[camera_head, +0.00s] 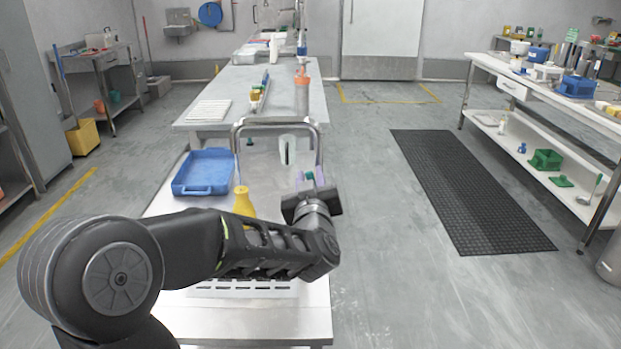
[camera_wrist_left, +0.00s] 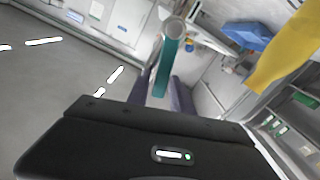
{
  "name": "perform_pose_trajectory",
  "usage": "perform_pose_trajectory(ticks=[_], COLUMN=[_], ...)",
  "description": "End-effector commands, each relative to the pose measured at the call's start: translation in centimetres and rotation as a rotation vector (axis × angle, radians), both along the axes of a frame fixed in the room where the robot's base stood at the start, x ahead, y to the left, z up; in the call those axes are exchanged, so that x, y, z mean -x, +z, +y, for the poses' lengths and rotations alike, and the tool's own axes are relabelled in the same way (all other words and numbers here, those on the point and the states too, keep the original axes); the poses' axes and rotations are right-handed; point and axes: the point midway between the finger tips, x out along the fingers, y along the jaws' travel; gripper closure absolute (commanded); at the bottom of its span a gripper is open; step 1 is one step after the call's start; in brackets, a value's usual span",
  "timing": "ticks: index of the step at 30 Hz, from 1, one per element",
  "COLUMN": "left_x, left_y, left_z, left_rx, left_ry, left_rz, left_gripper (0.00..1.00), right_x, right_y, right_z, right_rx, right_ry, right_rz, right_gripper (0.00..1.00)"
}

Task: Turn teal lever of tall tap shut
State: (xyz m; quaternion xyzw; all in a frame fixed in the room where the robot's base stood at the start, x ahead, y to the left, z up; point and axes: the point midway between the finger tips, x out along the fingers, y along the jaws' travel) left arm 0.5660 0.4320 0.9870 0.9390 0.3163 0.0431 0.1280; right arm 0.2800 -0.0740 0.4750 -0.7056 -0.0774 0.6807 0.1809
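The tall tap (camera_head: 318,142) is a grey metal arch rising from the near table in the head view. Its teal lever (camera_wrist_left: 163,68) hangs down from a round grey fitting (camera_wrist_left: 174,27) in the left wrist view. A small bit of the teal shows in the head view (camera_head: 309,176). My left gripper (camera_head: 310,181) is at the lever, below the arch. Its purplish fingers stand on either side of the lever, apparently with a gap, so it looks open around it. Contact is hard to tell. My right gripper is not in view.
A blue tray (camera_head: 204,172) lies left on the near table, and a yellow bottle (camera_head: 243,201) stands just behind my left arm. A pale, translucent container (camera_head: 287,150) stands beneath the arch. The floor right of the table is free up to a black mat (camera_head: 470,190).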

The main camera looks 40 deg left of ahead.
Motion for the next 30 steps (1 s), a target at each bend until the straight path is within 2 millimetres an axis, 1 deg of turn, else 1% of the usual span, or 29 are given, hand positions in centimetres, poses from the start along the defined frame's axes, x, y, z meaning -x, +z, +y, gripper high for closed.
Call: perform_pose_trajectory(ticks=[1, 9, 30], left_x=[0.01, 0.02, 0.02], left_y=[0.01, 0.01, 0.00], left_z=[0.00, -0.01, -0.01], left_rx=[0.000, 0.000, 0.000], left_ry=[0.000, 0.000, 0.000], left_rz=[0.000, 0.000, 0.000], left_gripper=[0.78, 1.00, 1.00], right_x=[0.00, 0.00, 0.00], right_y=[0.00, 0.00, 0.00], right_z=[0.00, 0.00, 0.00], right_rx=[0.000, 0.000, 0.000], right_ry=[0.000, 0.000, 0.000], right_rz=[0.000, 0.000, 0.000], right_gripper=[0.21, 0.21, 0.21])
